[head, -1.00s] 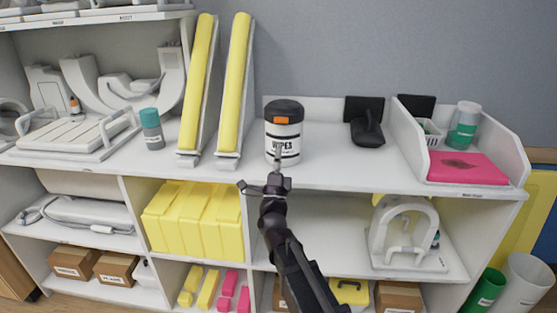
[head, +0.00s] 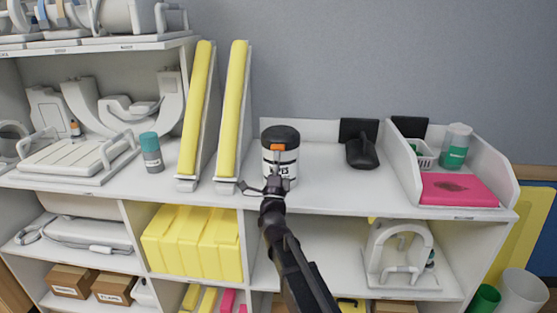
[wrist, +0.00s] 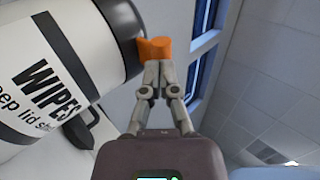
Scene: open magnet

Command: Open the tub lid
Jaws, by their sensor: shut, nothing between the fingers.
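The wipes tub (head: 280,168) is a white cylinder with a black lid (head: 280,136) and an orange tab (head: 278,147) at the lid's front. It stands upright on the top shelf, and its lid looks closed. My gripper (head: 277,160) is in front of the tub, its fingers pointing up at the tab. In the wrist view the closed fingertips (wrist: 158,66) meet at the lower edge of the orange tab (wrist: 155,48) and appear to touch it. The tub (wrist: 50,70) fills the left side there, with part of its lid (wrist: 122,40) beside the tab.
Two yellow wedge pads (head: 232,110) stand left of the tub. A teal-capped bottle (head: 151,152) is further left. A black device (head: 362,150) and a pink pad (head: 458,190) in a white bin are to the right.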

